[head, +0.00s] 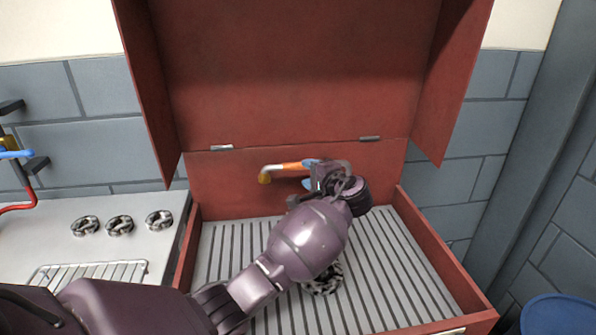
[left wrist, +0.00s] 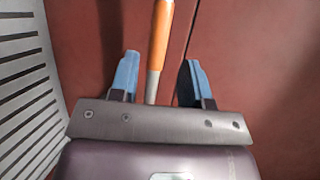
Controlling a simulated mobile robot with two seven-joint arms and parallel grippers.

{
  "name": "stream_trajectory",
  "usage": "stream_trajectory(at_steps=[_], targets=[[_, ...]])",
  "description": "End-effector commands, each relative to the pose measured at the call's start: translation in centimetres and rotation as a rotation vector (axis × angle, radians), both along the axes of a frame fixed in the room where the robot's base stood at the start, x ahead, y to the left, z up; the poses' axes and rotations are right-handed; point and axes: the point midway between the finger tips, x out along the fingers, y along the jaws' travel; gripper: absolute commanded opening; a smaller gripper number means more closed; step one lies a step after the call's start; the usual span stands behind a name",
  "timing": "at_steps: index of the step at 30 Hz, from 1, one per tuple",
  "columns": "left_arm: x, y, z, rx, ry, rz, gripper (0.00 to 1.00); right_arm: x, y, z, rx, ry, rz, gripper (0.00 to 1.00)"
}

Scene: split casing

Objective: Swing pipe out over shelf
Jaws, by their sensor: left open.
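The pipe (head: 288,166) is orange with a brass-coloured tip at its left end. It stands out in front of the red back wall of the open casing, above a grey slatted floor (head: 385,265) that may be the shelf. My left gripper (head: 316,172) is at the pipe's right end, its blue fingertips apart. In the left wrist view the orange pipe (left wrist: 160,35) and its grey end run between the open fingers (left wrist: 160,78), with a visible gap on the right finger's side. My wrist hides the pipe's mount. My right gripper is not in view.
The red casing (head: 300,70) has a raised lid and low side walls around the slats. A black-and-white ring-like part (head: 325,278) lies partly under my arm. A white counter (head: 85,250) on the left holds similar parts and a wire rack (head: 90,272). A blue round thing (head: 558,315) is lower right.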

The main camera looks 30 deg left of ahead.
Motion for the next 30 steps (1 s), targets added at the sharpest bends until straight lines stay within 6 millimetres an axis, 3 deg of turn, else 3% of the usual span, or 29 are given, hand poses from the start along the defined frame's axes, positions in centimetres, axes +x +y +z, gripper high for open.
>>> stream_trajectory(at_steps=[2, 12, 26, 30], targets=[[0.8, 1.4, -1.2, 0.001, 0.007, 0.001, 0.43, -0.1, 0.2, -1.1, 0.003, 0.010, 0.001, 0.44], [3.1, 5.3, -1.8, 0.001, 0.005, 0.000, 0.43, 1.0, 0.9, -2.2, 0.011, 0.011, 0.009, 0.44], [3.5, 6.1, -1.3, -0.001, 0.000, -0.001, 0.43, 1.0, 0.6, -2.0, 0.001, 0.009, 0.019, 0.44], [3.5, 6.1, -1.4, -0.001, 0.000, -0.001, 0.22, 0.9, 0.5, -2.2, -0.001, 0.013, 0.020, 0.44]])
